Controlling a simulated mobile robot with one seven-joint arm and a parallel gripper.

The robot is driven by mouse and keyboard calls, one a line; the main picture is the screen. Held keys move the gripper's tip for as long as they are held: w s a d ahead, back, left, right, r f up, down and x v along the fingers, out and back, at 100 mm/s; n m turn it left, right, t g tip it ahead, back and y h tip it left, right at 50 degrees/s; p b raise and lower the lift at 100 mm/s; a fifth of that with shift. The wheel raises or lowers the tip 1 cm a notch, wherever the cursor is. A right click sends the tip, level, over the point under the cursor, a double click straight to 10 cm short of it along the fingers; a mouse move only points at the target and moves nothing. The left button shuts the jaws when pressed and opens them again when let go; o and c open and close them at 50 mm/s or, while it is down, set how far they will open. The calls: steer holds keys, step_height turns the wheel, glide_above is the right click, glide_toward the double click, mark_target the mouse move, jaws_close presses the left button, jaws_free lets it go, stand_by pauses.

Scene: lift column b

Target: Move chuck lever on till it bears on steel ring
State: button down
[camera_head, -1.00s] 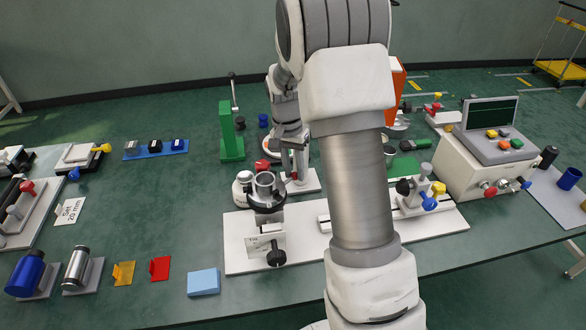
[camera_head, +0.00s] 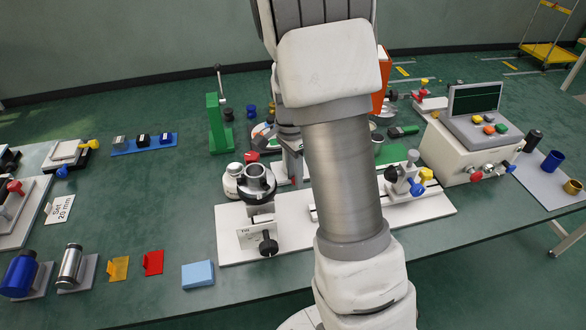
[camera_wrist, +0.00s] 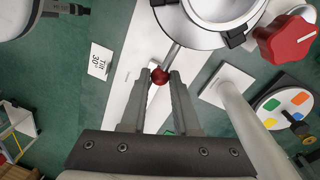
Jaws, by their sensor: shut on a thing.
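The chuck lever is a thin steel rod with a red ball knob (camera_wrist: 160,76). In the wrist view the rod runs up and right from the knob to the chuck (camera_wrist: 192,30). My gripper (camera_wrist: 160,80) is shut on the knob, with one grey finger on each side. The steel ring (camera_head: 256,177) sits upright in the dark chuck's jaws in the head view; part of its bright rim (camera_wrist: 228,12) shows at the top of the wrist view. In the head view my gripper is right of the chuck, partly hidden by my arm. I cannot tell whether the jaws touch the ring.
The chuck stands on a white base plate (camera_head: 232,220) with a dial holder in front. A red star knob (camera_wrist: 285,38) and a pale post (camera_wrist: 238,105) are near my gripper. A green stand (camera_head: 216,125) is behind left, a control box (camera_head: 465,155) at right.

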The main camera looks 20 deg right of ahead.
steer(key=shift+s, duration=0.3)
steer(key=c, duration=0.7)
jaws_free()
steer(key=shift+w+r, duration=0.1)
steer(key=shift+r, duration=0.05)
steer(key=r, duration=0.5)
steer(key=w+r+p, duration=0.1)
steer(key=r, duration=0.5)
steer(key=r+p, duration=0.1)
steer(key=r, duration=0.5)
steer(key=shift+w+a, duration=0.1)
steer(key=shift+w, duration=0.3)
steer(key=s+a+r+n+t, duration=0.1)
steer(key=s+a+n+t, duration=0.1)
steer(key=s+n, duration=0.3)
steer(key=s+a+r+n+t, duration=0.2)
steer(key=s+a+n, duration=0.2)
steer(key=s+n, duration=0.2)
steer(key=s+a+r+n+t, duration=0.2)
steer(key=s+a+n, duration=0.2)
steer(key=s, duration=0.4)
steer(key=shift+s+r+n+t, duration=0.1)
steer(key=shift+s+n+t, duration=0.3)
steer(key=shift+n, duration=0.3)
